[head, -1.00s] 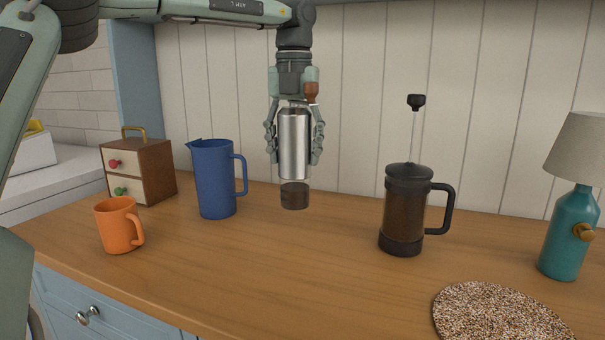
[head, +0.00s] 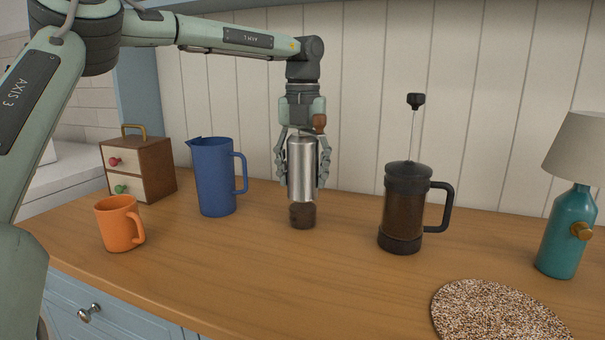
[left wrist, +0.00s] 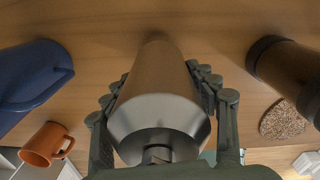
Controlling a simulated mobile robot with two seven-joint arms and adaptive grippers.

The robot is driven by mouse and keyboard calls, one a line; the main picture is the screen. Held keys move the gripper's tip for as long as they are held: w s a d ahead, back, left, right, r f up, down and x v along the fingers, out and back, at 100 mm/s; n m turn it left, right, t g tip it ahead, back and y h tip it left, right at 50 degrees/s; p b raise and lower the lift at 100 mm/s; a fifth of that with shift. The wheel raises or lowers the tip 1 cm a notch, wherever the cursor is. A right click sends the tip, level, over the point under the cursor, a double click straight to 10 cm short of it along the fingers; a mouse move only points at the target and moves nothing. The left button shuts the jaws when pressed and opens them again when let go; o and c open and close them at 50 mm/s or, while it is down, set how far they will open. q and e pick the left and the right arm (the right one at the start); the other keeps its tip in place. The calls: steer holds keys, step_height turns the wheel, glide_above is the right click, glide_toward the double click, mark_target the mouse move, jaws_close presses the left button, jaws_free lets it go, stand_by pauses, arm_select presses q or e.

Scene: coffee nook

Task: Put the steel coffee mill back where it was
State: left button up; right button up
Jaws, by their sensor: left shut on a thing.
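The steel coffee mill (head: 301,163) is a silver cylinder with a dark brown base and a brown knob at its top. My left gripper (head: 303,178) comes down from above and is shut on it, a finger on each side. The mill is upright between the blue jug and the French press. Its base is at or just above the wooden counter; I cannot tell whether it touches. In the left wrist view the mill (left wrist: 158,105) fills the space between the fingers. My right gripper is not in view.
A blue jug (head: 214,178) stands left of the mill, with an orange mug (head: 118,224) and a small drawer box (head: 155,168) farther left. The French press (head: 405,210), a teal lamp (head: 567,232) and a speckled mat (head: 495,312) are to the right. The counter (head: 270,270) in front is clear.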

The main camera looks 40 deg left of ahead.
arm_select(q)
steer(key=o, duration=1.5)
steer(key=shift+c, duration=0.2)
steer(key=shift+r, duration=0.1)
step_height(320, 180, up, 12)
steer(key=shift+r, duration=0.1)
